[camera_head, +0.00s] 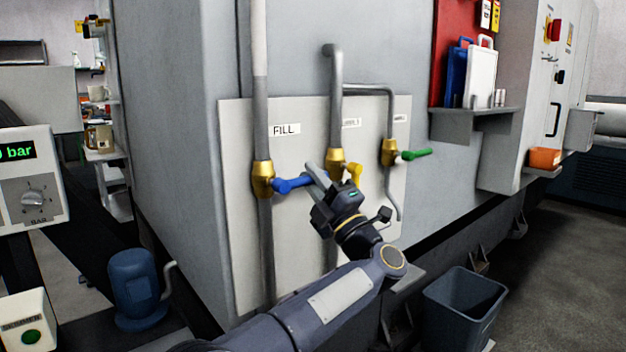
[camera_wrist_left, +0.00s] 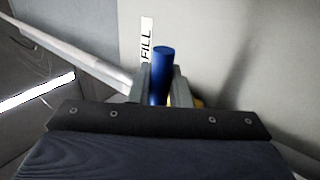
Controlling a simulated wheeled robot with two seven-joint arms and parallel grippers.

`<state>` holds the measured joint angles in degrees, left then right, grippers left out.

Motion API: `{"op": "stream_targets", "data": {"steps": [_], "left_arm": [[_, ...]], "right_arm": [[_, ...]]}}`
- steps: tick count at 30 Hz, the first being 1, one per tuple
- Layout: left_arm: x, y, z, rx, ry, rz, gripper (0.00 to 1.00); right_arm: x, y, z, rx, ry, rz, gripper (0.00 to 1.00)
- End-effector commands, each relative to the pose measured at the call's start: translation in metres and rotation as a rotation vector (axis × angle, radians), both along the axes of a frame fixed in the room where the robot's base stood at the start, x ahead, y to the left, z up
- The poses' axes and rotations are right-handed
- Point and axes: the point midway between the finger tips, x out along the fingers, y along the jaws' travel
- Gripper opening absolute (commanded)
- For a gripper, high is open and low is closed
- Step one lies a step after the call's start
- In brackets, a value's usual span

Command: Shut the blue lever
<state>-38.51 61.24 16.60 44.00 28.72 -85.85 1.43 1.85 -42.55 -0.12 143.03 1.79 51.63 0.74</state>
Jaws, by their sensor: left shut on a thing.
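The blue lever (camera_head: 291,184) sticks out to the right, across the pipe, from a brass valve (camera_head: 262,179) on the vertical pipe under the FILL label (camera_head: 285,130). My left gripper (camera_head: 313,176) is at the lever's free end, shut on it. In the left wrist view the blue lever (camera_wrist_left: 161,75) stands between the two grey fingers (camera_wrist_left: 158,84), with the FILL label (camera_wrist_left: 147,40) just behind it. The brass valve is not clear in the wrist view. My right gripper is not in view.
A yellow lever (camera_head: 355,173) on the middle valve sits close beside my left gripper. A green lever (camera_head: 415,154) is further right. A shelf (camera_head: 475,122) juts out at the right. A grey bin (camera_head: 463,305) stands on the floor below.

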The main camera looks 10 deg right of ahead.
Motion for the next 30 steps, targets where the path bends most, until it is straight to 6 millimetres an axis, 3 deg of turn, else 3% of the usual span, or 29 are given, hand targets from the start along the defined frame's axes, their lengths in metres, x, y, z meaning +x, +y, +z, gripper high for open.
{"op": "stream_targets", "data": {"steps": [7,8,12,22,30], "left_arm": [[0.0,0.001,0.001,-0.005,-0.003,0.001,0.0],[0.0,0.001,0.001,-0.004,-0.003,0.0,0.18],[0.0,0.001,0.001,-0.004,-0.002,-0.001,0.36],[-0.003,-0.002,-0.002,-0.001,-0.001,-0.002,0.36],[-0.032,-0.023,-0.024,0.001,-0.001,-0.004,0.36]], "right_arm": [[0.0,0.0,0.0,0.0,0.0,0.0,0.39],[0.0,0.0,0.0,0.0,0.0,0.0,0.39],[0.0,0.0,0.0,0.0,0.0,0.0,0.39],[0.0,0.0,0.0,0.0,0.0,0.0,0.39],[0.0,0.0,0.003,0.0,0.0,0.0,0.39]]}}
